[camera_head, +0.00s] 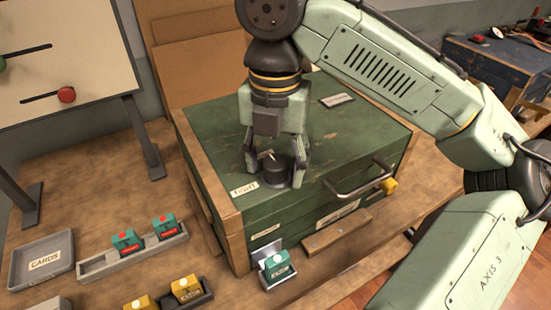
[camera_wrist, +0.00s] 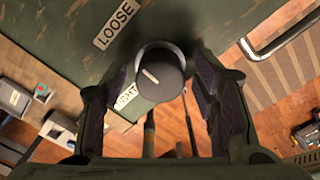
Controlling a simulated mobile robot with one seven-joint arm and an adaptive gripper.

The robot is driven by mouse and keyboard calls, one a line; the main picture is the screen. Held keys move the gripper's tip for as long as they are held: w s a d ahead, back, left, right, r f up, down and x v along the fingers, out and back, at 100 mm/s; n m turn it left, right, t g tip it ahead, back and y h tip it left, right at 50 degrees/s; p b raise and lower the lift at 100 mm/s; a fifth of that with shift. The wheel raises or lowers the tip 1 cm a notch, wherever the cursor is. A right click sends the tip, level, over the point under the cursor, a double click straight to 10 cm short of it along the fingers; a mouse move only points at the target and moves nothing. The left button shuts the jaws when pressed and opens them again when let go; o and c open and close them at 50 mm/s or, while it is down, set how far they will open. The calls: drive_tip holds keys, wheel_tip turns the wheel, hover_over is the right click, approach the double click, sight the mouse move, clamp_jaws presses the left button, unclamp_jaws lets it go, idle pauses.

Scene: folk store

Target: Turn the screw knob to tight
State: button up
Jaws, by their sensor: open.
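The screw knob (camera_wrist: 160,75) is a dark round knob with a pale line on its top. It stands on the top of the green chest (camera_head: 350,140), near its front left corner. In the head view the knob (camera_head: 276,172) shows between my fingers. My gripper (camera_head: 275,178) points down over it, fingers open on either side; in the wrist view my gripper (camera_wrist: 165,85) also straddles it. I cannot tell whether a finger touches it. A label reading TIGHT (camera_head: 244,189) lies left of the knob, partly hidden in the wrist view. A LOOSE label (camera_wrist: 117,24) shows there too.
A metal handle (camera_head: 358,186) and a yellow part (camera_head: 389,186) are at the chest's right front. A grey CARDS tray (camera_head: 42,279) and a holder with teal blocks (camera_head: 126,242) stand left.

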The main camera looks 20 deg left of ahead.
drive_tip(key=c, duration=1.2)
drive_tip(key=shift+o, duration=0.2)
